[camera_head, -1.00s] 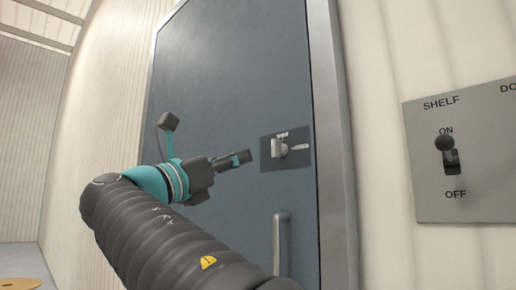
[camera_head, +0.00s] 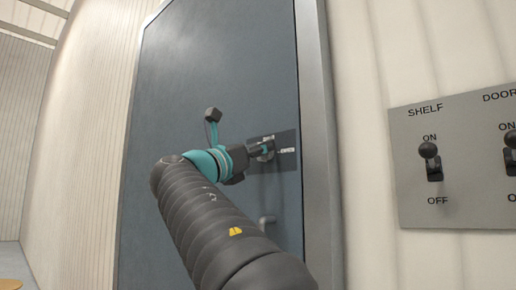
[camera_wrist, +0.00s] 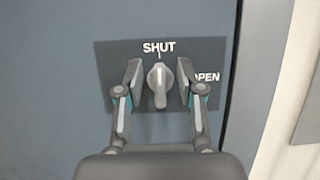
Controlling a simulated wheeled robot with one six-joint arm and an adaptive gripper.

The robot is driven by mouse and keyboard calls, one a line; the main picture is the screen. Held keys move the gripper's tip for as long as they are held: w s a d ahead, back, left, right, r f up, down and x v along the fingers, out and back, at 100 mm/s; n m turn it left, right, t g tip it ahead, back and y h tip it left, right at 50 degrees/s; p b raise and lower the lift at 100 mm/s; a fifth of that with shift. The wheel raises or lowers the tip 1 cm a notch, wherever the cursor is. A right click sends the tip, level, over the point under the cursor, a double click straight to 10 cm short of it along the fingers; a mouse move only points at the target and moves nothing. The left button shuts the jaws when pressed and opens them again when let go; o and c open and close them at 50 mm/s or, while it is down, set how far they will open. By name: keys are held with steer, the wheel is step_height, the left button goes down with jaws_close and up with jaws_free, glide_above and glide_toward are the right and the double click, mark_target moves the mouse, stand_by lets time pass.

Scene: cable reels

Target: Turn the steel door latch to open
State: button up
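The steel door latch (camera_wrist: 159,84) is a small grey knob on a dark plate (camera_wrist: 205,50) on the blue-grey door (camera_head: 215,70). In the wrist view its pointer stands upright towards the word SHUT; OPEN is lettered to the right. My gripper (camera_wrist: 160,82) is open, with one finger on each side of the latch and a visible gap on both sides. In the head view my gripper (camera_head: 265,150) reaches the plate and hides most of the latch.
A metal door handle (camera_head: 267,228) is below the plate, partly hidden by my arm. The metal door frame (camera_head: 325,150) runs to the right. A grey panel (camera_head: 465,200) with SHELF and DOOR switches is on the wall at right.

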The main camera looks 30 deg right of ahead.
jaws_close()
steer(key=shift+m+g, duration=0.3)
steer(key=shift+m, duration=0.2)
steer(key=m+g+p, duration=0.1)
steer(key=m, duration=0.2)
steer(key=m+g+p, duration=0.1)
steer(key=m+g, duration=0.1)
steer(key=m, duration=0.1)
steer(key=shift+s+m, duration=0.1)
steer(key=shift+m, duration=0.2)
steer(key=m+g+p, duration=0.1)
steer(key=m+g, duration=0.1)
steer(key=m, duration=0.2)
steer(key=shift+m+g, duration=0.4)
steer(key=m+g, duration=0.1)
steer(key=m, duration=0.1)
steer(key=m+y, duration=0.1)
steer(key=m, duration=0.2)
steer(key=shift+s+f+g, duration=0.15)
steer(key=shift+f+g, duration=0.05)
steer(key=shift+g, duration=0.2)
steer(key=shift+f+m+g+y, duration=0.15)
steer(key=shift+m+y, duration=0.4)
steer(key=shift+m, duration=0.7)
steer(key=shift+m+g+y, duration=0.15)
steer(key=shift+m+y, duration=0.4)
steer(key=shift+m, duration=0.7)
